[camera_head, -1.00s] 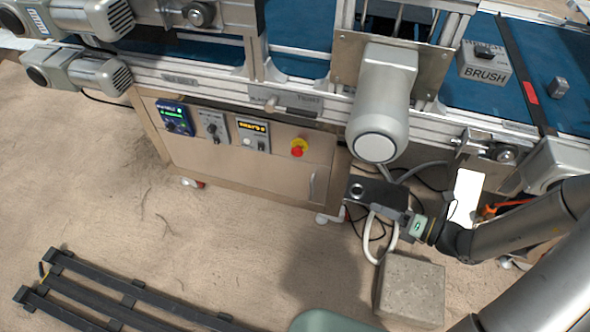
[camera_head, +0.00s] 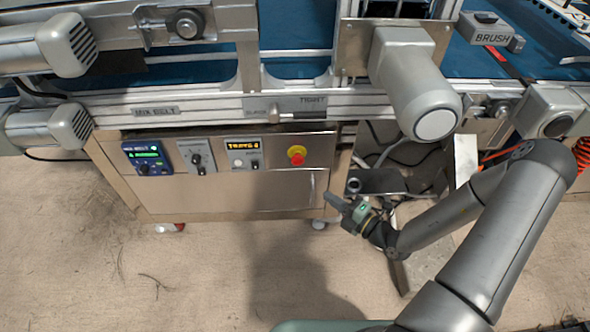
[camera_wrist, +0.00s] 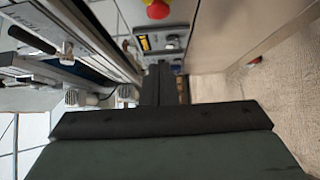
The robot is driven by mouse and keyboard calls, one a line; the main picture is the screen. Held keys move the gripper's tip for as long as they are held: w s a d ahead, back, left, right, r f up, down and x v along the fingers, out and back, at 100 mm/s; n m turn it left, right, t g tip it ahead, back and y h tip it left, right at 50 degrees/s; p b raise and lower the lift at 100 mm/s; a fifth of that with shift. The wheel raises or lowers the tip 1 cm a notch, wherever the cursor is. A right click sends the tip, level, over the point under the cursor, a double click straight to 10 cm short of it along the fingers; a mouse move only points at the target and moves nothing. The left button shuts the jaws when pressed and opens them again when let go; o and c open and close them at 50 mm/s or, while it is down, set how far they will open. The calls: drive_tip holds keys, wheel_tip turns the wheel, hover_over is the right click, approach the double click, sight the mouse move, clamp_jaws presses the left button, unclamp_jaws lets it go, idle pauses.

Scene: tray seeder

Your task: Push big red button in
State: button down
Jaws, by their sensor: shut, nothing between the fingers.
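The big red button (camera_head: 297,158) sits on a yellow base at the right end of the control row on the metal cabinet front. It also shows at the top of the wrist view (camera_wrist: 158,9), partly cut off by the edge. My gripper (camera_head: 329,199) is below and to the right of the button in the head view, apart from it. In the wrist view its fingers (camera_wrist: 157,72) are together and empty, pointing toward the cabinet panel.
The metal cabinet (camera_head: 230,192) also carries a blue display unit (camera_head: 148,158), a grey knob box (camera_head: 197,156) and a yellow-lit display (camera_head: 244,146). A large grey motor (camera_head: 415,85) juts out above right of the button. The floor in front is clear.

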drive_tip(key=shift+d, duration=0.1)
drive_tip(key=b, duration=0.2)
approach(294, 162)
drive_tip(key=a, duration=0.4)
drive_tip(key=shift+w+a+b, duration=0.2)
drive_tip(key=shift+w+b, duration=0.5)
drive_tip(key=shift+w, duration=1.25)
